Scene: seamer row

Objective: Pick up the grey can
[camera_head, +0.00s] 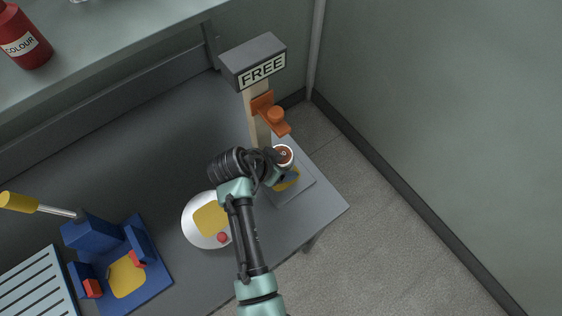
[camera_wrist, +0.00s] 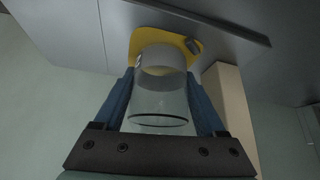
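In the head view a small can (camera_head: 283,154) with a white rim and a brownish top stands at the machine with the FREE sign, by the yellow pad (camera_head: 289,181). My gripper (camera_head: 272,160) is at its left side and partly covers it. In the wrist view a pale grey band (camera_wrist: 160,54) tops a see-through cylinder with a dark-rimmed end. The two blue fingers of my gripper (camera_wrist: 161,80) stand either side of it. They are very close to its wall; whether they press on it I cannot tell. The yellow pad (camera_wrist: 193,24) shows beyond it.
The FREE sign (camera_head: 262,67) and orange lever (camera_head: 276,115) rise just behind the can. A white round plate (camera_head: 192,221) lies to the left. A blue fixture (camera_head: 113,252) with a yellow handle and a slatted rack (camera_head: 38,287) are further left. The bench edge is close on the right.

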